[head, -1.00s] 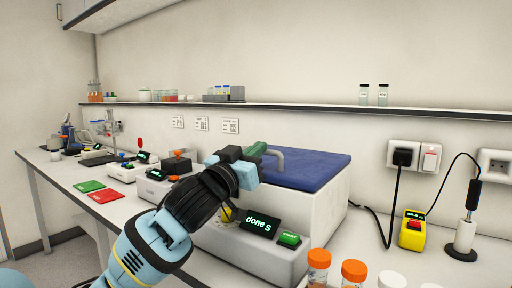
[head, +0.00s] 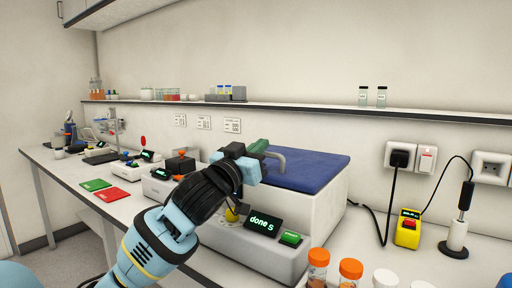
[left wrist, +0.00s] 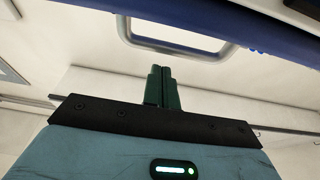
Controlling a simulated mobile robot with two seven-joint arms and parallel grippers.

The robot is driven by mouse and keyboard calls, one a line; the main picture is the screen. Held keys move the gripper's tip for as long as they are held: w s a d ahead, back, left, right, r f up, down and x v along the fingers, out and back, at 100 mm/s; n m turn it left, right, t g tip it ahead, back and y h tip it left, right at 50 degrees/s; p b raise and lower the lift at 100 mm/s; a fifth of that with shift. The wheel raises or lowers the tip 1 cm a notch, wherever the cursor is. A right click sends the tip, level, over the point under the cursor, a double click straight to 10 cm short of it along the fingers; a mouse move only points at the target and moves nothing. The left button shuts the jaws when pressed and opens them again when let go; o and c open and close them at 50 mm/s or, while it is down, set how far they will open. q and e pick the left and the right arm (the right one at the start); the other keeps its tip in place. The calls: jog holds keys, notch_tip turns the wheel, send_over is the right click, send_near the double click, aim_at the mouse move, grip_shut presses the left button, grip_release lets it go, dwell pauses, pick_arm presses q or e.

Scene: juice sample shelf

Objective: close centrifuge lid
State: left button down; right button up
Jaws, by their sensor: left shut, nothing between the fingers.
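The centrifuge (head: 318,214) is a white box on the bench, with a lit display (head: 263,223) reading "done" and a green button. Its blue lid (head: 312,168) lies over the top of the body; whether it sits fully flush I cannot tell. A grey loop handle (head: 280,157) is at the lid's front left, and it also shows above the fingers in the left wrist view (left wrist: 180,45). My left gripper (head: 258,147) has green fingers (left wrist: 162,88), shut and empty, close to the handle. Contact is unclear. My right gripper is out of view.
Orange-capped jars (head: 318,262) and white-capped jars stand at the front right. A yellow device (head: 408,230) and a pen-like tool on a stand (head: 457,232) are at the right, with cables. A wall shelf (head: 300,108) runs above. Other instruments line the bench at left.

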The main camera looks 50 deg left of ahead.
pick_arm(q)
jog(key=v, duration=1)
jog(key=shift+b, duration=0.35)
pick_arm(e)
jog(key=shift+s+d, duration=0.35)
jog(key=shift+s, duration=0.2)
pick_arm(q)
jog(key=shift+w, duration=0.1)
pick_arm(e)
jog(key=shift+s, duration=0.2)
